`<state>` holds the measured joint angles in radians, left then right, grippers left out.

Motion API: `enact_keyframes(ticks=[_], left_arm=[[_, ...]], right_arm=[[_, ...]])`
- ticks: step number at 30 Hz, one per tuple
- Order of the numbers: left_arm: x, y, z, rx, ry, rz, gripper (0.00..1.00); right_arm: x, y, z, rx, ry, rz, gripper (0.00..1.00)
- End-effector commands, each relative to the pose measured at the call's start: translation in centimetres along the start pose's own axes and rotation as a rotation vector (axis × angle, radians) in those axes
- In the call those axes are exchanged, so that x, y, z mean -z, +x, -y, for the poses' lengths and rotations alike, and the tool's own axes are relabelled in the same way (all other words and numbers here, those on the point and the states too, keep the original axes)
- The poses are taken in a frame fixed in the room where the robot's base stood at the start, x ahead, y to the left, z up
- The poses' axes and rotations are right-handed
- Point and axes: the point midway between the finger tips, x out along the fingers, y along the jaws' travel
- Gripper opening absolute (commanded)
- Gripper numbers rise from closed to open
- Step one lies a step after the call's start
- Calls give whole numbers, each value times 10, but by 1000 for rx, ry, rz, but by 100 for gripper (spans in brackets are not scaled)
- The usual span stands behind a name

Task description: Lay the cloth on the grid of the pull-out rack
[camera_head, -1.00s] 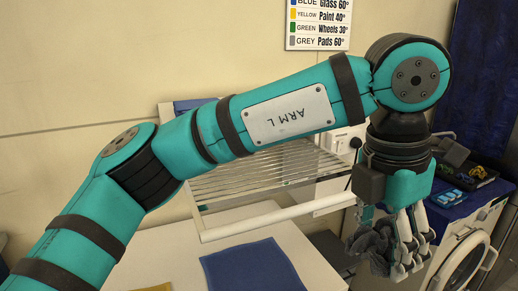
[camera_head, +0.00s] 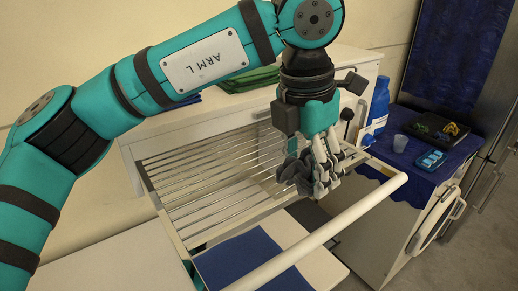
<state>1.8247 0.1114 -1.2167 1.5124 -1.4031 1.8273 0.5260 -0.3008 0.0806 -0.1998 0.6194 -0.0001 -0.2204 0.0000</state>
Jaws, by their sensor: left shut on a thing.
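My left gripper (camera_head: 318,165) points down and is shut on a crumpled dark grey cloth (camera_head: 293,171). The cloth hangs bunched at the fingertips, over the right part of the pull-out rack. The rack is pulled out; its grid of thin bars (camera_head: 205,190) shows bare to the left of the cloth, and a thick white front rail (camera_head: 335,226) runs along its near side. I cannot tell whether the cloth touches the bars. My right gripper is not in view.
A blue cloth (camera_head: 245,262) lies on the white surface below the rack. Folded cloths (camera_head: 250,79) lie on the cabinet top behind.

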Motion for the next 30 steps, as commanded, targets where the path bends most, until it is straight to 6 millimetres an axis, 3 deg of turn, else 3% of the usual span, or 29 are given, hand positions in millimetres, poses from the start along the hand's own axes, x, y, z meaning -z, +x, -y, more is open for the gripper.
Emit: enact_keyframes(ticks=[6, 12, 20, 27, 30], left_arm=[[1, 1, -61, 2, -9, -2, 37], [2, 6, -94, 1, -4, 0, 37], [3, 8, -114, 1, -5, -1, 37], [8, 42, -114, 2, 0, -2, 37], [8, 45, -114, 0, 0, 1, 37]], right_arm=[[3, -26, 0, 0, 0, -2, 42], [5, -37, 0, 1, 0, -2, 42], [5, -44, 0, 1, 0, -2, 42], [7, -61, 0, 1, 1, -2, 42], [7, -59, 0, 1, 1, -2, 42]])
